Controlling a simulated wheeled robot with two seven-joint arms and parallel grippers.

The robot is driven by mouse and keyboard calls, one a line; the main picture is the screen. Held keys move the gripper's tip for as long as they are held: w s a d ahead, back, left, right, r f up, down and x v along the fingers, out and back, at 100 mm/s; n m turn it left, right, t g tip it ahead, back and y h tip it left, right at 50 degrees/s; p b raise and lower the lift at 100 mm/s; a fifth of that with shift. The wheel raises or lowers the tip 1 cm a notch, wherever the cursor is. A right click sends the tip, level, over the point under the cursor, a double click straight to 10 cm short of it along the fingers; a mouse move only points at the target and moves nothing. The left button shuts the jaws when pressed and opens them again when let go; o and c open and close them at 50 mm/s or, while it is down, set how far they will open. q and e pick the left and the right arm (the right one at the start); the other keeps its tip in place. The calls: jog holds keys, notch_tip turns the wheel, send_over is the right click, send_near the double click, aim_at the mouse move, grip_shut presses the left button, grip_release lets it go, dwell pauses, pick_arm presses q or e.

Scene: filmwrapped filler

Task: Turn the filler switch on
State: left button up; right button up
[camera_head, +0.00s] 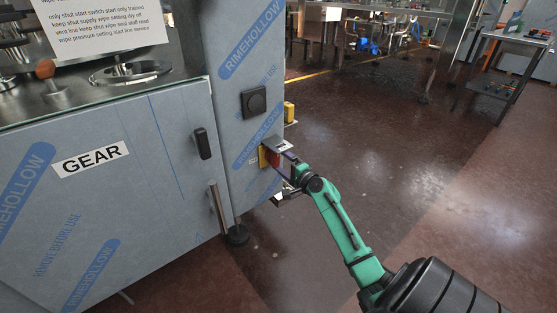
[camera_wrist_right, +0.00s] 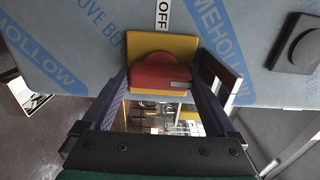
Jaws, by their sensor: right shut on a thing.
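The filler switch is a red knob (camera_head: 273,158) on a yellow plate (camera_head: 262,157), mounted on the side of the film-wrapped filler cabinet (camera_head: 245,60). In the right wrist view the red knob (camera_wrist_right: 160,75) sits between the two purple fingers, in front of the yellow plate (camera_wrist_right: 180,46). A white label reading OFF (camera_wrist_right: 163,16) is beside the plate. My right gripper (camera_head: 279,164) is shut on the red knob, its arm reaching in from the lower right. In the head view the gripper partly covers the knob. My left gripper is not in view.
A dark square fitting with a round centre (camera_head: 254,101) is above the switch. A black latch (camera_head: 202,143) and a metal bar handle (camera_head: 217,207) are on the cabinet's front. A yellow box (camera_head: 289,111) sticks out behind the corner.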

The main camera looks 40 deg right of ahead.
jog(key=o, duration=1)
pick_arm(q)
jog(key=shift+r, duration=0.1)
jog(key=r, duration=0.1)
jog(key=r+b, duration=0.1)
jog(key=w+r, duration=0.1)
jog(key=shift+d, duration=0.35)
pick_arm(e)
jog(key=s, duration=1.4)
jog(key=shift+s+a, duration=0.15)
jog(key=shift+s, duration=0.15)
jog(key=shift+f, duration=0.1)
